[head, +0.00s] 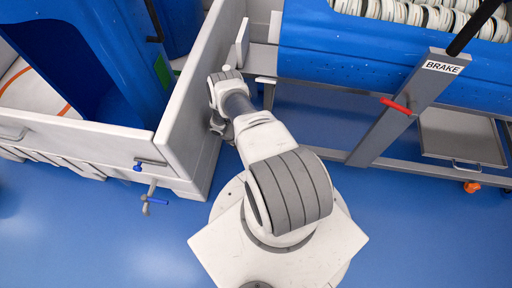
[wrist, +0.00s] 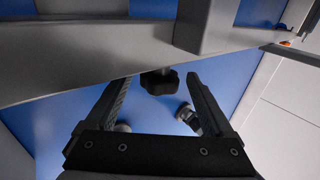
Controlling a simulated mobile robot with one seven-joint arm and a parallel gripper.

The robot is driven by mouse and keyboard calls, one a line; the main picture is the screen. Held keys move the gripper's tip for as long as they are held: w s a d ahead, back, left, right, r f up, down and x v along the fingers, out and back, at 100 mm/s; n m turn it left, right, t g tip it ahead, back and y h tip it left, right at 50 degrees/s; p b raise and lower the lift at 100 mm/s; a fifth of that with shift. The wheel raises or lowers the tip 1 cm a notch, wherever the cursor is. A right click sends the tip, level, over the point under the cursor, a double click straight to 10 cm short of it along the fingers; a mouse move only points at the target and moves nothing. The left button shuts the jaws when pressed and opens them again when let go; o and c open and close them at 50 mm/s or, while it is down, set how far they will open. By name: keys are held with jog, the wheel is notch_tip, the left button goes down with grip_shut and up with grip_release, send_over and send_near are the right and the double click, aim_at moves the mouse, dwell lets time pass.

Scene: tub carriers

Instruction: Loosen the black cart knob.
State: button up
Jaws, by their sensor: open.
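The black cart knob (wrist: 160,82) shows in the wrist view as a dark lobed knob under a grey metal frame bar (wrist: 90,60). My gripper (wrist: 155,88) is open, with one finger on each side of the knob in the picture. I see a gap between the knob and each finger, and cannot tell how deep the knob sits between them. In the head view the knob and my fingertips are hidden behind my arm and the white wall.
A white-walled carrier (head: 190,105) stands close along my arm's left. A blue tub (head: 380,50) on a grey cart is at right, with a red lever (head: 396,106) on its post labelled BRAKE. Blue-handled valves (head: 150,200) stick out at left. Open blue floor (head: 110,240) lies at front left.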

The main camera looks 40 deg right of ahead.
jog(key=shift+r+y, duration=0.1)
jog(key=shift+y, duration=0.2)
jog(key=t+y, duration=0.2)
jog(key=t, duration=0.1)
jog(key=shift+s+d+r+t+y, duration=0.1)
jog(key=shift+s+d+t+y, duration=0.1)
jog(key=shift+s+t+y, duration=0.15)
jog(key=t+y+p, duration=0.1)
jog(key=t+p, duration=0.1)
jog(key=p, duration=0.1)
jog(key=shift+r+y, duration=0.1)
jog(key=shift+y, duration=0.25)
notch_tip(320, 180, up, 17)
jog(key=p, duration=0.9)
jog(key=shift+w, duration=0.2)
jog(key=shift+a, duration=0.1)
jog(key=f+b, duration=1.2)
jog(key=f, duration=0.5)
jog(key=shift+s, duration=0.2)
